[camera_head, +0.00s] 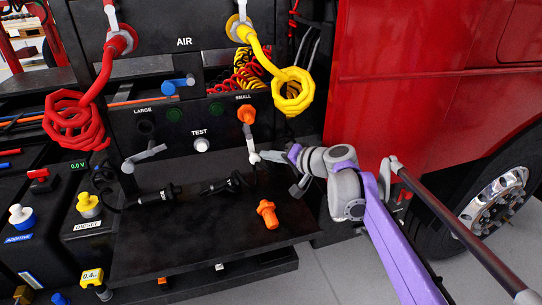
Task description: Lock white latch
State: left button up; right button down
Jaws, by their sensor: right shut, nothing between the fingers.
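The white latch (251,143) hangs down below the orange plug (246,114) under the SMALL label, on the black panel. My right gripper (266,156) comes in from the right, with its grey fingers shut and empty. Its tips are right beside the latch's lower end; I cannot tell whether they touch. A second pale lever (150,154) sits at an angle below the LARGE label, well to the left of my gripper. My left gripper is out of view.
A black shelf (190,235) juts out below the panel, with black cables and an orange plug (268,214) on it. Coiled red (75,120) and yellow (293,92) hoses hang above. A red truck body (420,80) and wheel (492,200) stand at right.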

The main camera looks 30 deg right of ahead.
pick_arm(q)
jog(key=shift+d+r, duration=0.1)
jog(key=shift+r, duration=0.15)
pick_arm(e)
jog(key=shift+w+a+f+m+t+y, duration=0.1)
jog(key=shift+a+f+m+t+y, duration=0.2)
jog(key=shift+a+f+m+y, duration=0.25)
jog(key=shift+r, duration=0.1)
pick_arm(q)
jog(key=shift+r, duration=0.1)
pick_arm(e)
jog(key=shift+r, duration=0.1)
